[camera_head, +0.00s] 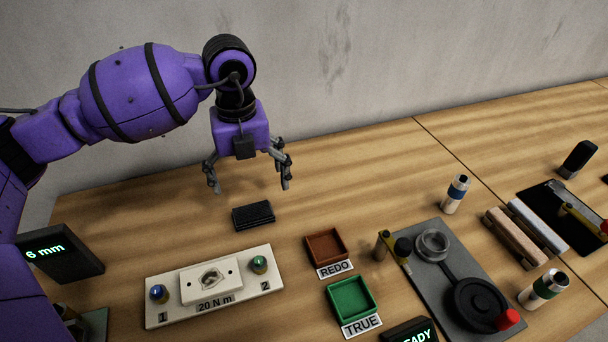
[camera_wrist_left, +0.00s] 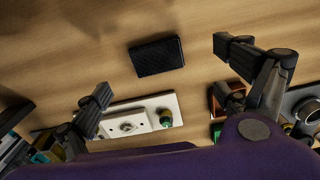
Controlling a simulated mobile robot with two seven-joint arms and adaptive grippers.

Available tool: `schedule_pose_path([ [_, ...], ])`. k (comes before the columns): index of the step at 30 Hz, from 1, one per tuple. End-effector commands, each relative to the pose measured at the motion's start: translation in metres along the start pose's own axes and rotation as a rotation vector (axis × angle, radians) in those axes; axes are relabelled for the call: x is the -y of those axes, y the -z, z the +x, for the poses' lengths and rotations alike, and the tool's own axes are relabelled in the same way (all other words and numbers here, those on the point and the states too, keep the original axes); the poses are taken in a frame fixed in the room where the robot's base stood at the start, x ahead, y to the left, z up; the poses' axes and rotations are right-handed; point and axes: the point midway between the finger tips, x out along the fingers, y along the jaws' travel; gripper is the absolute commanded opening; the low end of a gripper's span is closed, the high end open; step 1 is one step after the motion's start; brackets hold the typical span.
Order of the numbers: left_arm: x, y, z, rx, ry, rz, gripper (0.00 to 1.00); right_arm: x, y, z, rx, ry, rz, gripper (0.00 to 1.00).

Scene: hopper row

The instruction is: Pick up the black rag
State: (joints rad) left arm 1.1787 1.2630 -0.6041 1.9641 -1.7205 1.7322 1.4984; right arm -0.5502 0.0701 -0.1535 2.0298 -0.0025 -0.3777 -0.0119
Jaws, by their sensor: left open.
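The black rag (camera_head: 253,216) is a small dark folded rectangle lying flat on the wooden table, behind the white fixture plate. In the left wrist view the rag (camera_wrist_left: 157,56) lies ahead, between the lines of the two fingers and apart from both. My left gripper (camera_head: 248,186) is open and empty, pointing down above the table just behind the rag. Its two fingers also show in the left wrist view (camera_wrist_left: 168,70). My right gripper is in neither view.
In front of the rag is a white plate (camera_head: 171,313) with two knobs. To its right are a brown REDO tray (camera_head: 326,246) and a green TRUE tray (camera_head: 350,299). A grey fixture (camera_head: 437,284) stands further right. The table around the rag is clear.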

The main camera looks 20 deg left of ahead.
Motion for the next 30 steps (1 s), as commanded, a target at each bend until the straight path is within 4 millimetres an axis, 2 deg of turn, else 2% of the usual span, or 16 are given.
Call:
schedule_pose_path([
  [13, -0.004, 0.002, 0.038, -0.005, -0.004, -0.046, 0.92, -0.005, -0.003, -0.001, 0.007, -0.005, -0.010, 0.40],
  [21, -0.006, 0.002, 0.076, -0.004, -0.003, -0.045, 0.92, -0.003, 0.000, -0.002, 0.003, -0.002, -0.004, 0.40],
  [28, -0.006, 0.002, 0.080, -0.003, -0.003, -0.044, 0.92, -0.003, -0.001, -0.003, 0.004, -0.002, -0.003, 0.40],
  [30, -0.006, 0.002, 0.080, -0.003, -0.003, -0.044, 0.86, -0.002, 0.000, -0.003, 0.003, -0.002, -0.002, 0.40],
])
